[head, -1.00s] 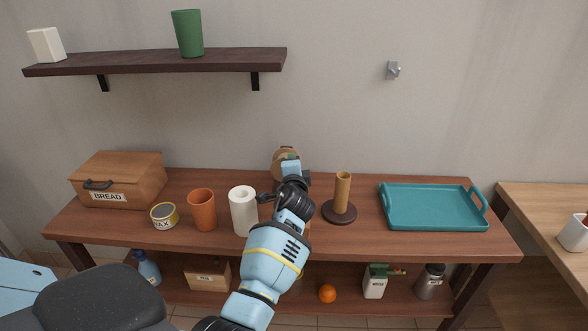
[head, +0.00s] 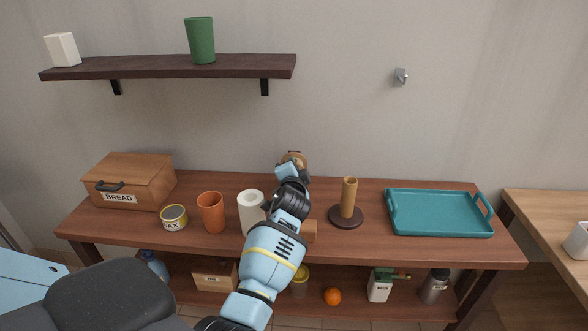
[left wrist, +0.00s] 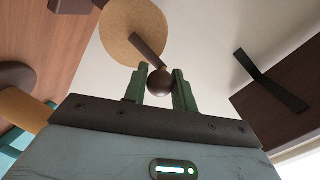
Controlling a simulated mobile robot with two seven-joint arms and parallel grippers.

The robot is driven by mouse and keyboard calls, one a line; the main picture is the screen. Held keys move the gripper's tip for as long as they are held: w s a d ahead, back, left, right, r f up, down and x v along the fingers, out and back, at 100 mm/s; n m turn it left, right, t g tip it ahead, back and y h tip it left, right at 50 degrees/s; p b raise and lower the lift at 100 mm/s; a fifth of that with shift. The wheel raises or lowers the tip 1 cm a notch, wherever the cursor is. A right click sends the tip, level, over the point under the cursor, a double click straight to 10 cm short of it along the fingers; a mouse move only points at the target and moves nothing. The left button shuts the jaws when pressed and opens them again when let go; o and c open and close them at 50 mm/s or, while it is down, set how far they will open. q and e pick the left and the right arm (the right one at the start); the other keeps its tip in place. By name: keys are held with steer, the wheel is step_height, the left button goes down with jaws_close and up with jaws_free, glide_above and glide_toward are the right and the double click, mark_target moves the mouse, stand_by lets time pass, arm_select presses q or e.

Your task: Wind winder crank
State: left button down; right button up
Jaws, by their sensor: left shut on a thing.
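The winder shows as a round tan disc (head: 297,157) at the back of the wooden bench, mostly hidden behind my left arm. A wooden block (head: 309,231) shows beside my arm and may be part of its base. In the left wrist view the disc (left wrist: 118,32) carries a short brown crank arm (left wrist: 146,48) ending in a dark round knob (left wrist: 160,82). The green fingers of my left gripper (left wrist: 159,84) are on either side of the knob and shut on it. In the head view my left fingertips are hidden. My right gripper is not in view.
A white roll (head: 251,212), orange cup (head: 211,212) and wax tin (head: 174,217) stand left of my arm, with a bread box (head: 130,180) farther left. A wooden post on a dark base (head: 347,215) stands close on the right, then a teal tray (head: 440,213). A shelf (head: 220,65) hangs above.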

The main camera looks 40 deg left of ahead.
arm_select(q)
steer(key=c, duration=1.2)
jaws_free()
steer(key=shift+o, duration=0.2)
steer(key=v, duration=0.7)
steer(key=shift+s+d+p, duration=0.2)
steer(key=shift+s+p, duration=0.15)
steer(key=shift+p, duration=0.1)
